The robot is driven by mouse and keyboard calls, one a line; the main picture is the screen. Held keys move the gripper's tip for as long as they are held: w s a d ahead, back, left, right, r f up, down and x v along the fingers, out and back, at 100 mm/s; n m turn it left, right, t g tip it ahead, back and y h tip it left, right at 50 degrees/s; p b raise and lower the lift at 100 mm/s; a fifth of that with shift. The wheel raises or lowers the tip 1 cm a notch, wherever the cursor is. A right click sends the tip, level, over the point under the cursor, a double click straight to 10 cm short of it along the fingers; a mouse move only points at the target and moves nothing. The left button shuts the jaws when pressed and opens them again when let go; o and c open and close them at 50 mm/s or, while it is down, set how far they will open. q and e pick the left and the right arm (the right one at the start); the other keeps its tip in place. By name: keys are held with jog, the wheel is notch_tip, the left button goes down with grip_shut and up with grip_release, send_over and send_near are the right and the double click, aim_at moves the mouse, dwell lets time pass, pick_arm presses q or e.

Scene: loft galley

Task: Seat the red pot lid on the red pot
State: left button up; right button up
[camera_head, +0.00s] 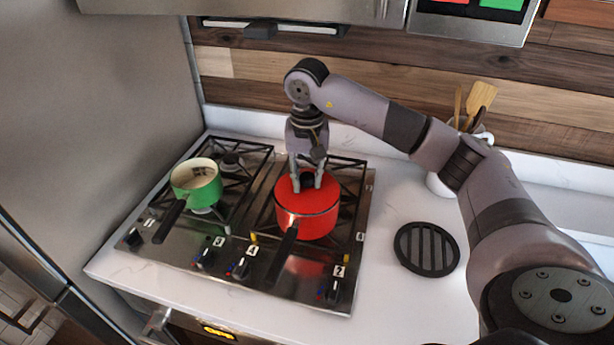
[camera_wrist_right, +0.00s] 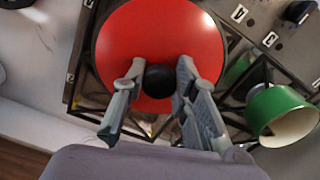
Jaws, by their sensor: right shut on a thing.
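The red pot (camera_head: 307,219) stands on the right side of the stove, its dark handle pointing to the front. The red pot lid (camera_head: 291,196) lies at the top of the pot; whether it sits fully in the rim I cannot tell. In the right wrist view the lid (camera_wrist_right: 160,42) fills the upper middle, with its black knob (camera_wrist_right: 158,78) between the fingers. My right gripper (camera_head: 306,186) comes from above and is shut on the lid's knob; it also shows in the right wrist view (camera_wrist_right: 158,82). My left gripper is not in view.
A green pot (camera_head: 198,190) stands on the left burner, its handle toward the front. A round black trivet (camera_head: 427,249) lies on the white counter at the right. A utensil holder (camera_head: 438,186) stands behind my right arm. A cabinet hangs above.

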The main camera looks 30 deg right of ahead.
jog(key=shift+f+b, duration=0.2)
jog(key=shift+b, duration=0.1)
dwell(0.4)
jog(key=o, duration=1.1)
